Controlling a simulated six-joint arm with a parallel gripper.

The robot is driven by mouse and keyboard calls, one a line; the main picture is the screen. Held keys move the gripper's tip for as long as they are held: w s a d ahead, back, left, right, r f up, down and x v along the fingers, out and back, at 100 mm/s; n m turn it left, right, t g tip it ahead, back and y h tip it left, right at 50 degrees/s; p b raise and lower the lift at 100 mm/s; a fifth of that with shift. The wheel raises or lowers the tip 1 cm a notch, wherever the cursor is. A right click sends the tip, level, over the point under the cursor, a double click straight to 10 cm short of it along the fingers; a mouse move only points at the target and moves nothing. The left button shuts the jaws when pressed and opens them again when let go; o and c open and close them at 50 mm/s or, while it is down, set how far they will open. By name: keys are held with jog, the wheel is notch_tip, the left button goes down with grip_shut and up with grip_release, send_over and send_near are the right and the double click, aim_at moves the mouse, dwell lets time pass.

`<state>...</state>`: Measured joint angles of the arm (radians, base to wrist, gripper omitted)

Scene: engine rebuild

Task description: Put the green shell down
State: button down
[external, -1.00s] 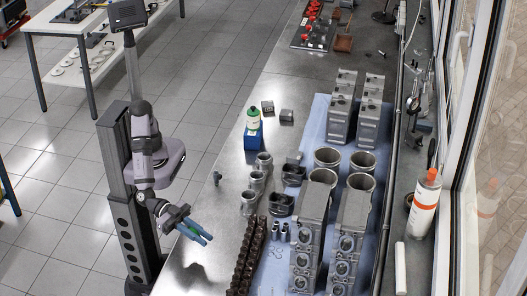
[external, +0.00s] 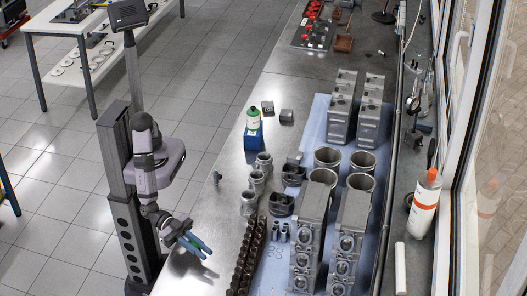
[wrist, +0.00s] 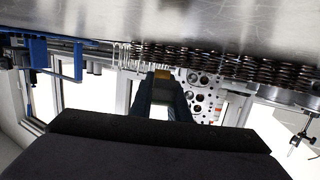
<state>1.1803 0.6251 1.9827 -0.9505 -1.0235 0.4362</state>
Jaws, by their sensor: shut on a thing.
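My gripper (external: 204,248) is at the near left edge of the steel bench, with its blue fingers pointing right and down. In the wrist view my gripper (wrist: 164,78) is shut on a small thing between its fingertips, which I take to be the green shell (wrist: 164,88). Only a little of the shell shows; an orange-brown patch is at the tips. Its exact shape is hidden by the fingers. I cannot tell whether it touches the bench.
The steel bench (external: 204,212) is bare around my gripper. A dark row of lobed or coiled parts (external: 244,262) lies to the right. Grey cylinder parts (external: 248,203), engine blocks (external: 313,210) and a green-capped bottle on a blue block (external: 252,136) stand farther off.

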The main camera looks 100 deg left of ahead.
aim_at(203, 264)
jog(key=shift+f, duration=2.05)
jog(key=shift+f, duration=0.2)
jog(key=c, duration=1.7)
grip_release()
jog(key=shift+r, duration=0.1)
jog(key=shift+r, duration=0.15)
jog(key=shift+o, duration=0.6)
jog(key=b+v, duration=0.1)
jog(key=v, duration=1.1)
